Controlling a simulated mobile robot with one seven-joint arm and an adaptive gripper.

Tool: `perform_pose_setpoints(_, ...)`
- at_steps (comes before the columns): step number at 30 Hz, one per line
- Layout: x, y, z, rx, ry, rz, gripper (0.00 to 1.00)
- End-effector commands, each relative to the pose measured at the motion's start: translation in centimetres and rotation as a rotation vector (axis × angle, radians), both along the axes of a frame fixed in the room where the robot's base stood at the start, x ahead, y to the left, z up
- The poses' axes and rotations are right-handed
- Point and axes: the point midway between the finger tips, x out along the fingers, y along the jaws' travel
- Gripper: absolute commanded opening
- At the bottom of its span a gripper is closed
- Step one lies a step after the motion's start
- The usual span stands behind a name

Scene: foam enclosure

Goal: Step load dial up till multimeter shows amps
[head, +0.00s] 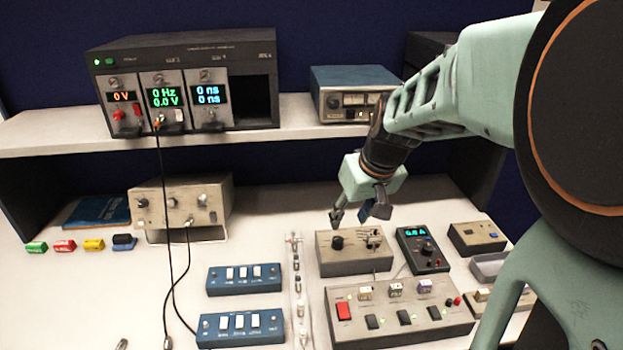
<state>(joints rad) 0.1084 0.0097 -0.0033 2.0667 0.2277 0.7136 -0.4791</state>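A beige-grey box (345,265) stands on the bench right of centre, with a round black dial (337,242) on its top left and small terminals at its right. I take this dial for the load dial. A dark handheld multimeter (436,267) stands just right of the box. Its cyan display (415,233) is lit; it seems to read about 0.0 A, but the digits are too small to be sure. My gripper (357,212) hangs just above the box with its fingers apart and nothing between them. Its left fingertip is above the dial, apparently not touching it.
A wide beige panel (400,330) with a red switch and black switches lies in front. Blue switch boxes (243,279) and a beige instrument (180,203) stand left. A small box (477,238) and grey tray (488,267) lie right. The shelf (300,130) overhangs behind. Black cables hang left.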

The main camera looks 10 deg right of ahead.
Motion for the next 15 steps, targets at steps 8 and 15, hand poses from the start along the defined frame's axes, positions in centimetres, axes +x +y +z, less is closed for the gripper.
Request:
perform_pose_setpoints(8, 1.6, 0.5, -4.6, 0.001, 0.006, -0.001, 0.38)
perform_pose_setpoints(15, 3.1, 1.0, -8.0, 0.001, 0.003, 0.000, 0.38)
